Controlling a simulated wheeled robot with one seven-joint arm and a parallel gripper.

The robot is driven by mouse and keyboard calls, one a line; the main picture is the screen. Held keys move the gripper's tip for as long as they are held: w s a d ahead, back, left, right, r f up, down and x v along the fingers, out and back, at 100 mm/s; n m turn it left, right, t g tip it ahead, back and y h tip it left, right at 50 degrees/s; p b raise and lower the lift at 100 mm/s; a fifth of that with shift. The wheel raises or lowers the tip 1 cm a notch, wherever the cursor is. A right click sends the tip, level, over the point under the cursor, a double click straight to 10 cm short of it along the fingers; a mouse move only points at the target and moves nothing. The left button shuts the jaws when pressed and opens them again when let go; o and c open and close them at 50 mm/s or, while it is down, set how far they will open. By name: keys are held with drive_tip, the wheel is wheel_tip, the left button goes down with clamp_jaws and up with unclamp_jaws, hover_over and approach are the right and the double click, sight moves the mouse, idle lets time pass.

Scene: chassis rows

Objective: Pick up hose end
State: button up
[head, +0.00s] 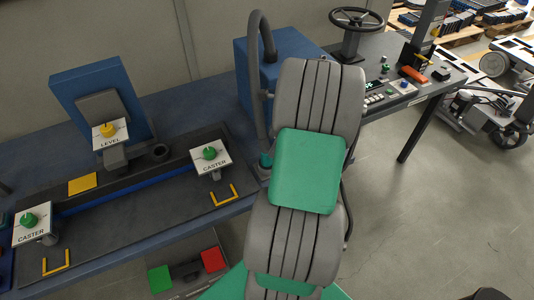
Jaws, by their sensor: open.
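A thick grey hose (254,80) arches up beside a blue box (241,70) on the bench. It runs down the left side of my arm. A teal collar, which looks like the hose end (265,160), shows at its lower end, close to the edge of my arm. I cannot tell what the collar rests on. My grey and green arm fills the middle of the head view and covers part of the bench and box. My gripper is not visible.
The blue bench holds a dark tray (130,222) with yellow handles and green-knobbed "CASTER" plates. A "LEVEL" plate (110,134) stands behind. Right are a black steering wheel (356,19) and a control panel (390,92). Grey floor at right is clear up to wheeled chassis (490,110).

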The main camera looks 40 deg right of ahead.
sight(267, 160)
drive_tip(key=p+x, duration=0.1)
drive_tip(key=x, duration=0.6)
drive_tip(key=shift+f, duration=0.2)
clamp_jaws()
